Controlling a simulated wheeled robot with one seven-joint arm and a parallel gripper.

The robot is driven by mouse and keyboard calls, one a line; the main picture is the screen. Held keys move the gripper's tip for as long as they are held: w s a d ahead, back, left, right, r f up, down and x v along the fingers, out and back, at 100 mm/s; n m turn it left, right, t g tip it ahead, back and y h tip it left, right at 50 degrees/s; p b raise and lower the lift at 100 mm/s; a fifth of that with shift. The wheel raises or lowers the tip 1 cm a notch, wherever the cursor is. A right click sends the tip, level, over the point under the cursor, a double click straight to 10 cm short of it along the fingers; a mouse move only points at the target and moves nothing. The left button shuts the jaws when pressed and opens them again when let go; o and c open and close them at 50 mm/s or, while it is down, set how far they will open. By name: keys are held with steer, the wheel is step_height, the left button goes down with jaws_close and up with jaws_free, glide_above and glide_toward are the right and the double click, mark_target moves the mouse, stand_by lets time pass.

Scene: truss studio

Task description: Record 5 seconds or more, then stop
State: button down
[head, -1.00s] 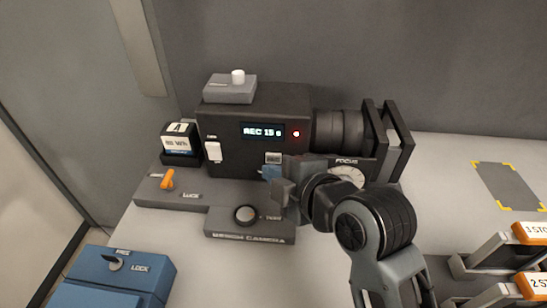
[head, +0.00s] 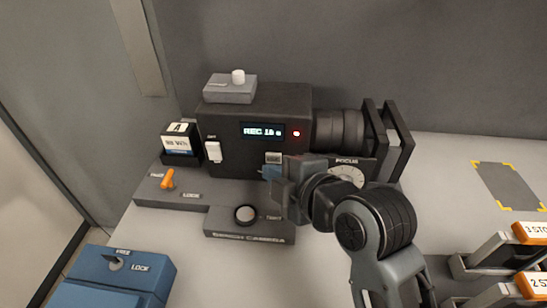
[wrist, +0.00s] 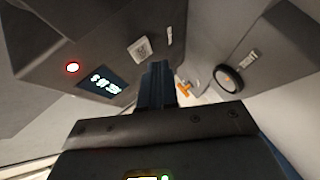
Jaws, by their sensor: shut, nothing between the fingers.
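The black camera (head: 262,103) stands on a grey base at the back wall. Its small display (head: 262,131) shows REC and a seconds count of about 16, though the digits are blurred. A red light (head: 296,133) glows beside it. The display (wrist: 100,83) and red light (wrist: 72,67) also show in the wrist view. My gripper (head: 271,173) is shut and empty, in front of the camera's lower right face, just under a small pale labelled plate (head: 273,158). Its blue fingers (wrist: 157,85) show in the wrist view. I cannot tell whether they touch the camera.
A white switch (head: 213,151), an orange lever (head: 167,179) and a round knob (head: 245,214) sit around the camera. The lens (head: 338,131) and FOCUS dial (head: 346,176) are right of my gripper. A blue box (head: 118,270) is front left; orange-labelled trays (head: 500,262) are front right.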

steer(key=shift+w, duration=0.2)
steer(key=shift+w, duration=0.25)
steer(key=shift+w, duration=0.35)
stand_by(0.9)
steer(key=shift+s, duration=0.8)
steer(key=shift+s+a+p, duration=0.1)
steer(key=shift+s+p, duration=0.4)
steer(key=shift+s, duration=2)
